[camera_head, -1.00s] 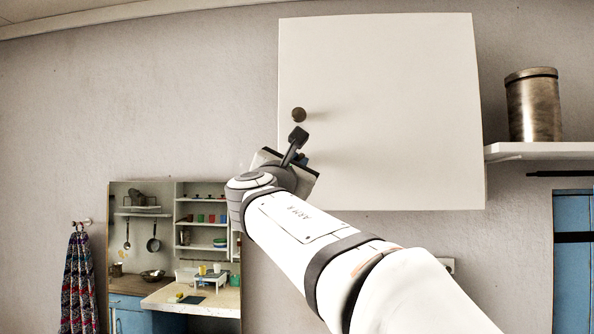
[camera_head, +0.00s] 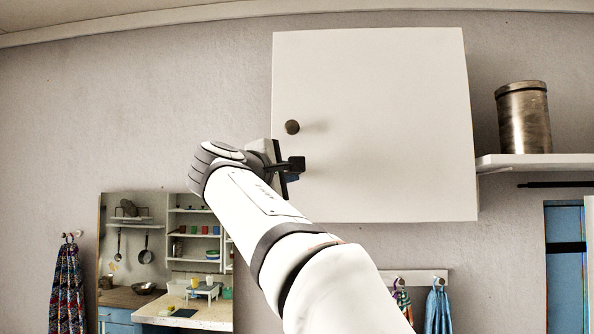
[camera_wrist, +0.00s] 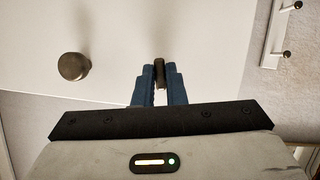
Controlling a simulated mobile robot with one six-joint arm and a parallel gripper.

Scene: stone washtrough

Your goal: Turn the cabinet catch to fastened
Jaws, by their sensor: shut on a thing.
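The white cabinet door (camera_head: 390,120) hangs on the wall, with a round dark knob (camera_head: 292,127) near its left edge. My gripper (camera_head: 293,178) is at the door's left edge, below the knob. In the wrist view its blue fingers (camera_wrist: 159,84) are shut on a small dark metal piece, the cabinet catch (camera_wrist: 159,70). The catch stands up from between the fingertips, its lower part hidden by them. The knob (camera_wrist: 73,66) is apart from the fingers, to their left. In the head view the catch is hidden by my gripper, so its exact angle on the cabinet cannot be told.
A shelf (camera_head: 535,161) with a metal canister (camera_head: 523,117) is right of the cabinet. Below are a hook rail (camera_head: 418,277) with cloths, a mirror (camera_head: 165,260) and a hanging patterned towel (camera_head: 67,288). The wall left of the cabinet is bare.

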